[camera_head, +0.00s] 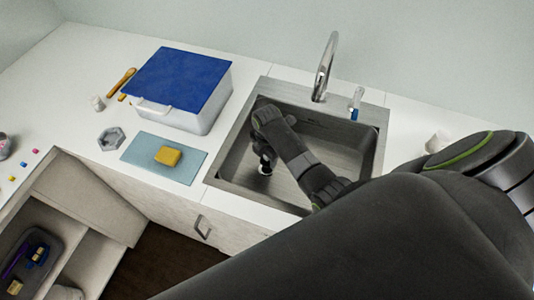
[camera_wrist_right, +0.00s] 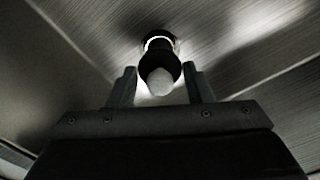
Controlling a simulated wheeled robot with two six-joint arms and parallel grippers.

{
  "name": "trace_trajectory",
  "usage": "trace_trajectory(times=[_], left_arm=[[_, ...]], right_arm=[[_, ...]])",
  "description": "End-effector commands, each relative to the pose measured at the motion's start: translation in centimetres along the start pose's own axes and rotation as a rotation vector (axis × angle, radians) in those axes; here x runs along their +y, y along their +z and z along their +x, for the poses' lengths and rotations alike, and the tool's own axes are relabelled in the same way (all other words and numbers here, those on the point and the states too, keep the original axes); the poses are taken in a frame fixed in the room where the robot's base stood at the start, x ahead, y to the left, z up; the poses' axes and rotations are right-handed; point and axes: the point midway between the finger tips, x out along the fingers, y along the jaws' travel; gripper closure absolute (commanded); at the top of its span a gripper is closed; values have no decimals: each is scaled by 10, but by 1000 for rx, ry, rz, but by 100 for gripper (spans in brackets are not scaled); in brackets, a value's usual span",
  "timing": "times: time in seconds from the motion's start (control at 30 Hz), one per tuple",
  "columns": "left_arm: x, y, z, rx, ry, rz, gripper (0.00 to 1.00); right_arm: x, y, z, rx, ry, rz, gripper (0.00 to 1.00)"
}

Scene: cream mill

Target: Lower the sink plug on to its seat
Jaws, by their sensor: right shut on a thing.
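The sink plug (camera_wrist_right: 160,66) is a dark stopper with a pale rounded knob. It sits between the two fingers of my right gripper (camera_wrist_right: 160,88) in the right wrist view. In the head view my right gripper (camera_head: 264,157) reaches down inside the left part of the steel sink (camera_head: 330,150), shut on the plug. A bright ring shows beyond the plug in the wrist view; I cannot tell whether it is the seat or part of the plug, nor whether they touch. My left gripper is not in view.
An open drawer (camera_head: 40,250) lies at lower left.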

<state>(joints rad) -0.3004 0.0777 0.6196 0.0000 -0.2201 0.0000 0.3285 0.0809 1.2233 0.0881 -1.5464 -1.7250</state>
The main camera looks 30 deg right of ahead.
Motion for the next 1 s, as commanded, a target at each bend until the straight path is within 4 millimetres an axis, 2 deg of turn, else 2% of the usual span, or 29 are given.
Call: trace_trajectory(times=[0.2,0.43,1.0], left_arm=[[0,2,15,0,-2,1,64],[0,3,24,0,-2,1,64],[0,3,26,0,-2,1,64]], right_arm=[[0,0,23,0,0,0,74],[1,0,37,0,1,0,74],[1,0,42,0,1,0,74]])
